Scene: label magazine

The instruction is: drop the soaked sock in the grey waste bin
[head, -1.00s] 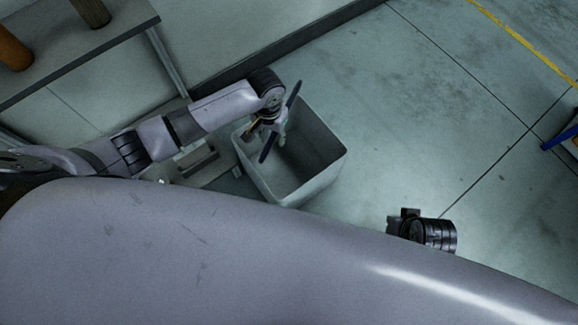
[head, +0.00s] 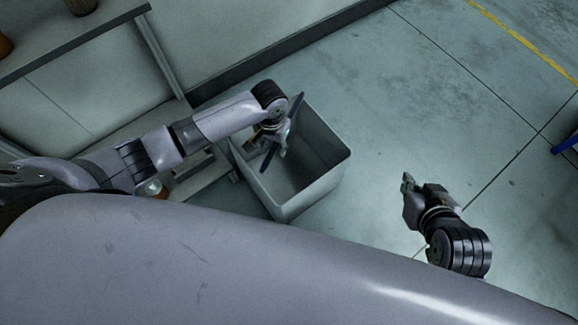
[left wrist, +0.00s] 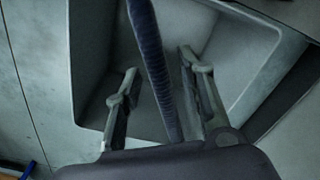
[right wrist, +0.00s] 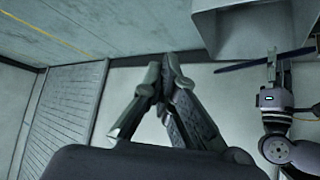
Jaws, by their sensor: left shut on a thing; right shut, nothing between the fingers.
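The grey waste bin (head: 322,135) stands on the floor in the middle of the head view, open at the top. My left gripper (head: 282,148) points down over its left part. It is shut on the sock (head: 297,106), a long, narrow dark blue thing. In the left wrist view the sock (left wrist: 152,55) runs between the fingers, with the bin's inner wall (left wrist: 90,65) behind. The bin's bottom looks bare where visible. My right gripper (head: 407,182) is right of the bin, shut and empty; its closed fingertips show in the right wrist view (right wrist: 165,75).
A grey table (head: 70,45) is at the upper left with a dark pot (head: 82,5) at its edge. A low ledge and a small jar (head: 152,188) lie near my left arm. A blue thing (head: 566,140) is at the right edge.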

